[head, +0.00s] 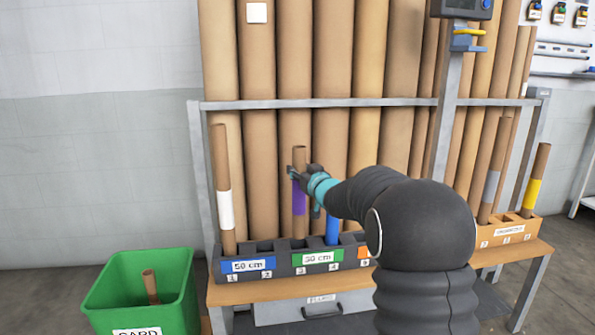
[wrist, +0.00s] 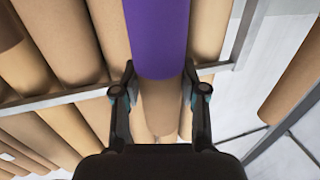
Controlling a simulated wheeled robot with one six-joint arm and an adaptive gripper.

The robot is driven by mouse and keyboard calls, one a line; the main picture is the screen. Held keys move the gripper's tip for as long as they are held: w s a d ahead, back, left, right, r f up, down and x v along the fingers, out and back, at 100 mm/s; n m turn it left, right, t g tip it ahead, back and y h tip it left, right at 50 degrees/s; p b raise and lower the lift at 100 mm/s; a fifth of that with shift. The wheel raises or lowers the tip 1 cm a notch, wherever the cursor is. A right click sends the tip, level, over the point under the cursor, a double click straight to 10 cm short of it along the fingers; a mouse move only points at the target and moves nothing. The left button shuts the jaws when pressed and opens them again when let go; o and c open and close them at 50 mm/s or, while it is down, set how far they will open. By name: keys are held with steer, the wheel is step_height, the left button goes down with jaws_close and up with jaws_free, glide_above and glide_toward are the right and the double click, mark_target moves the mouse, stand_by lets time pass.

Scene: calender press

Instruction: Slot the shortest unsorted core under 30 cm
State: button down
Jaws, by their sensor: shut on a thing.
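My gripper (head: 299,174) is shut on a brown cardboard core with a purple band (head: 299,201). The core is upright over the dark slotted rack, around the slots behind the green 30 cm label (head: 318,257). I cannot tell whether its lower end is inside a slot. In the wrist view the purple-banded core (wrist: 158,38) lies between both fingers (wrist: 162,95). A blue-banded core (head: 332,229) stands just right of it, partly hidden by my arm. A tall white-banded core (head: 225,207) stands at the 50 cm end. Grey-banded (head: 490,186) and yellow-banded (head: 533,192) cores stand in the wooden holder (head: 511,231) at right.
Tall brown tubes (head: 295,60) stand behind a grey rail (head: 320,104). A green bin (head: 140,290) with a short core (head: 150,286) is at lower left. The rack rests on a wooden bench (head: 240,294). A scale post (head: 446,95) rises behind my arm.

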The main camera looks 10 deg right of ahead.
steer(key=shift+a+f+b, duration=0.1)
steer(key=shift+f+b, duration=2.7)
steer(key=shift+f, duration=1.05)
steer(key=shift+f+b, duration=1.8)
steer(key=shift+f, duration=0.5)
steer(key=c, duration=0.6)
jaws_free()
steer(key=shift+o, duration=0.2)
steer(key=shift+s, duration=0.1)
glide_toward(301, 210)
steer(key=shift+s, duration=0.15)
